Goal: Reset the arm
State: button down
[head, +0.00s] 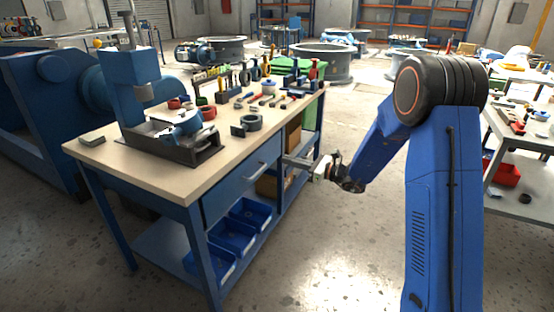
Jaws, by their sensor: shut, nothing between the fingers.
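My arm is bent, with its blue forearm (385,140) reaching down and left from the dark joint at the top. My gripper (290,158) points left beside the right side of the wooden-topped workbench (105,152), a little below the height of its top. It is small in the head view, shut and empty. I cannot tell whether it touches the bench.
The bench carries a blue press (130,72), valve parts and several tools. Blue bins (232,235) sit on its lower shelf. Another table (518,140) stands at the right. Concrete floor (325,255) lies open in front. Large round flanges (320,60) stand behind.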

jog(key=s+d+r+n+g+h, duration=0.1)
jog(key=s+r+n+g+h, duration=0.3)
jog(key=s, duration=0.6)
jog(key=s+r+n+g+y, duration=0.1)
jog(key=s+n, duration=0.4)
jog(key=s, duration=0.6)
jog(key=s+d+r+n+g+h, duration=0.1)
jog(key=s+r+n+g+h, duration=0.3)
jog(key=s, duration=0.6)
jog(key=s+d+f+n+t+h, duration=0.2)
jog(key=s+d+n+h, duration=0.6)
jog(key=s+d, duration=0.9)
jog(key=s+n+t, duration=0.2)
jog(key=n, duration=0.1)
jog(key=shift+d+f+t+h, duration=0.2)
jog(key=shift+t+h, duration=0.1)
jog(key=shift+t, duration=0.1)
